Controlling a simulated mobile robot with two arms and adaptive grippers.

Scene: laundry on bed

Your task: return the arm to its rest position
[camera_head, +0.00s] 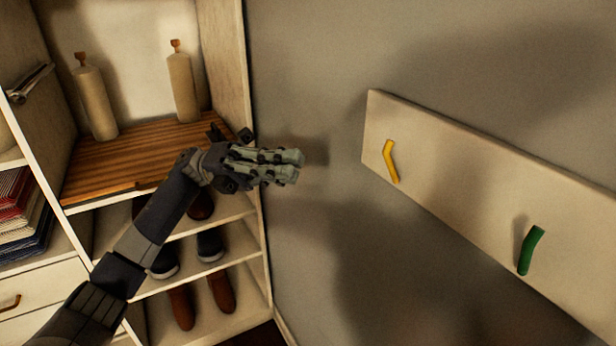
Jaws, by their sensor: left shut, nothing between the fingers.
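My left arm (153,228) comes in from the lower left and reaches up toward the middle of the view. My left gripper (298,167) is shut and empty, with its fingers pointing right. It is in front of the grey wall, near the right side panel of the shelf unit and left of the board with hooks. My right gripper is not in view.
A shelf unit (258,232) on the left holds two beige bottles (95,100) (181,88), several shoes (221,290) and folded cloths (20,215). A wall board (450,170) carries a yellow hook (390,161) and a green hook (530,250). The grey wall between is bare.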

